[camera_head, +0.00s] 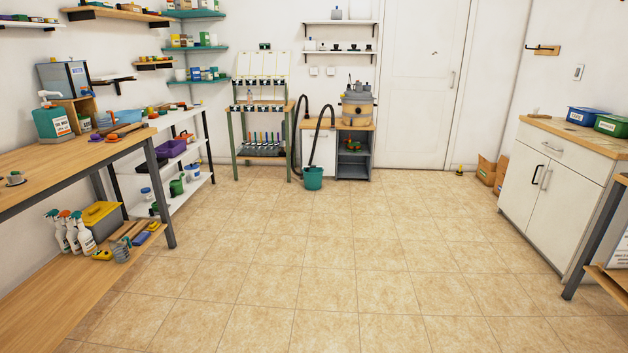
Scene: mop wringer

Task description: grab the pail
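A teal, open-topped pail (313,178) stands upright on the tiled floor near the back wall, in front of a small white cabinet. It is small and far off in this view, and I cannot make out its handle or what is inside. A black hose (319,140) curves from the cabinet top down to the pail and seems to end at or in it. My gripper is not in view.
The tiled floor (320,250) is clear up to the pail. A long wooden workbench (60,165) and white shelving (185,178) line the left. A white cabinet (560,190) stands at the right. A wooden-topped rack (262,150) is left of the pail.

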